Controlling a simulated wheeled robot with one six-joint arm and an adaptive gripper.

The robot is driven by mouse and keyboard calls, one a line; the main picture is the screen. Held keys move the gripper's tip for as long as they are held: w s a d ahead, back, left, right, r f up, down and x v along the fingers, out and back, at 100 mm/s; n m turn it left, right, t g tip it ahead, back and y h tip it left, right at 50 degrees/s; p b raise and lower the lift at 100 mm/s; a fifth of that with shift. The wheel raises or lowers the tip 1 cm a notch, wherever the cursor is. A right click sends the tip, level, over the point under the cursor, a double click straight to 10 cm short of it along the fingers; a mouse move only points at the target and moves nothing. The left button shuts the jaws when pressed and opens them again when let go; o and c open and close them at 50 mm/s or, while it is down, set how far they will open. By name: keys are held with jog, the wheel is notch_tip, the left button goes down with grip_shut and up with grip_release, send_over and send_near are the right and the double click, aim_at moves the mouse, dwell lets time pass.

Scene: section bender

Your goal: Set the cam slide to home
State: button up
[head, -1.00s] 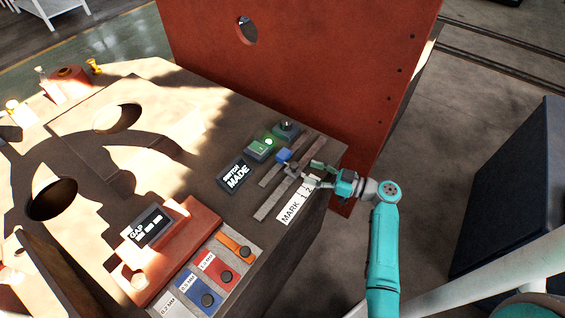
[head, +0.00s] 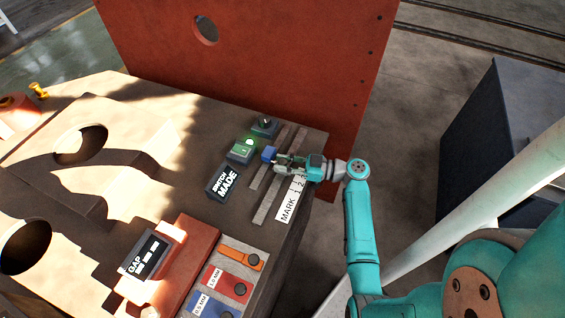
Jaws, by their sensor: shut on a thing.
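The cam slide, with its blue block (head: 268,154), sits at two parallel grey rails (head: 268,200) on the bender's top, near its right edge. My gripper (head: 284,162) reaches in from the right over the rails and is shut on the cam slide, just right of the blue block. The fingers hide the part that they hold.
A tall red plate (head: 250,60) rises behind. A "GAP" display (head: 146,256) and coloured shim tags (head: 228,280) lie at the front. A dark cabinet (head: 500,150) stands at the right.

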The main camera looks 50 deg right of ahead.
grip_shut()
jog(key=s+a, duration=0.2)
jog(key=a, duration=0.3)
jog(key=s+a, duration=0.2)
jog(key=a, duration=0.4)
jog(key=s+a, duration=0.2)
jog(key=a, duration=0.4)
jog(key=shift+s+a, duration=0.15)
jog(key=shift+s, duration=0.05)
jog(key=o, duration=0.9)
grip_release()
jog(key=shift+a, duration=0.1)
jog(key=shift+c, duration=0.2)
jog(key=shift+s+d, duration=0.35)
jog(key=shift+v, duration=3.25)
jog(key=shift+s+a, duration=0.1)
